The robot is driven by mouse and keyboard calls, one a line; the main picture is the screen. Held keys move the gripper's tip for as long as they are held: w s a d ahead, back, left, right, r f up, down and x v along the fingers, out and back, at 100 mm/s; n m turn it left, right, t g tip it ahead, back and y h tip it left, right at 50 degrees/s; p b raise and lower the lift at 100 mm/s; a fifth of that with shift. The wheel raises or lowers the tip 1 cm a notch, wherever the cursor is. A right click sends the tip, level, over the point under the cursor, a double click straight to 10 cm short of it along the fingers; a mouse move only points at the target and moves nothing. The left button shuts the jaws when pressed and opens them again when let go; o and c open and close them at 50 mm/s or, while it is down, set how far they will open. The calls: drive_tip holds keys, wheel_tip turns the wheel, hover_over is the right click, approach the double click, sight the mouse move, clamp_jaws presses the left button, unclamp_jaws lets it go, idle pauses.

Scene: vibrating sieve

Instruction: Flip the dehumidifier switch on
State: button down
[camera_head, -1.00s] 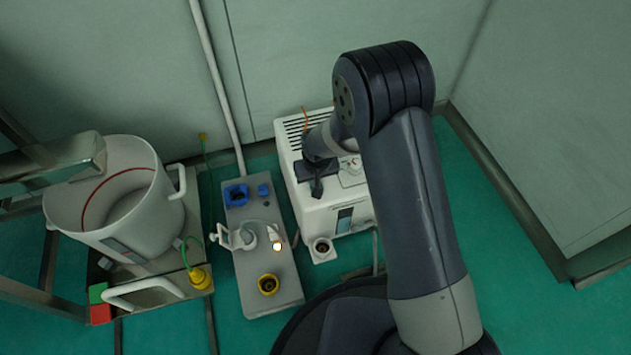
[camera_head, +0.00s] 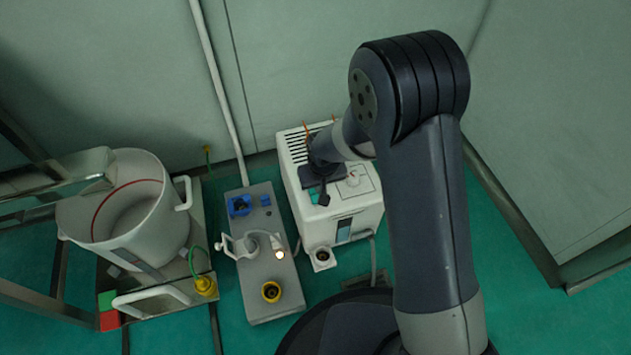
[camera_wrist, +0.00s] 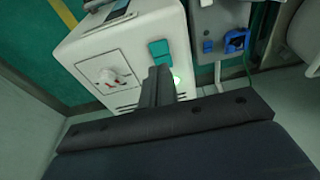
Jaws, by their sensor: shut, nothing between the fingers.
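The dehumidifier (camera_head: 358,212) is a white box with a slotted vent, standing on the green floor against the wall. Its teal switch (camera_head: 314,195) is on the top face, just left of my gripper (camera_head: 323,196). In the wrist view the teal switch (camera_wrist: 160,49) lies just beyond the fingertips of my gripper (camera_wrist: 160,70). My gripper is shut and empty, pointing at the panel. I cannot tell whether it touches the switch or which way the switch is set. A bright greenish glow (camera_wrist: 177,80) shows beside the fingers, partly hidden by them. A white dial (camera_head: 353,180) sits right of the gripper.
A grey box (camera_head: 262,290) with blue and yellow sockets and a lit lamp stands close on the left. A white bucket (camera_head: 165,235) is farther left. Walls close off the back and right. Green floor is open at right.

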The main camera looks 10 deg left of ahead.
drive_tip(key=s+r, duration=0.1)
drive_tip(key=s+d+r, duration=0.1)
drive_tip(key=r, duration=0.1)
drive_tip(key=shift+d+r+p, duration=0.15)
drive_tip(key=shift+r+p, duration=0.05)
drive_tip(key=shift+p, duration=0.2)
drive_tip(key=shift+f, duration=0.1)
drive_tip(key=b, duration=0.4)
hover_over(315, 199)
wheel_tip(315, 199, down, 8)
drive_tip(key=shift+r, duration=0.15)
drive_tip(key=shift+w+a+r+p, duration=0.15)
drive_tip(key=shift+w+r, duration=0.1)
drive_tip(key=shift+r, duration=0.2)
drive_tip(key=shift+w+a+r+p, duration=0.1)
drive_tip(key=shift+w+r+p, duration=0.1)
drive_tip(key=shift+r, duration=0.2)
drive_tip(key=shift+s+d+r+p, duration=0.2)
drive_tip(key=shift+r+p, duration=0.15)
drive_tip(key=shift+r, duration=0.6)
drive_tip(key=shift+s+d+r+p, duration=0.15)
drive_tip(key=shift+r+p, duration=0.25)
drive_tip(key=shift+r, duration=0.5)
drive_tip(key=shift+s+d+r+p, duration=0.1)
drive_tip(key=shift+s+r+p, duration=0.2)
drive_tip(key=shift+r, duration=0.65)
drive_tip(key=shift+w, duration=0.1)
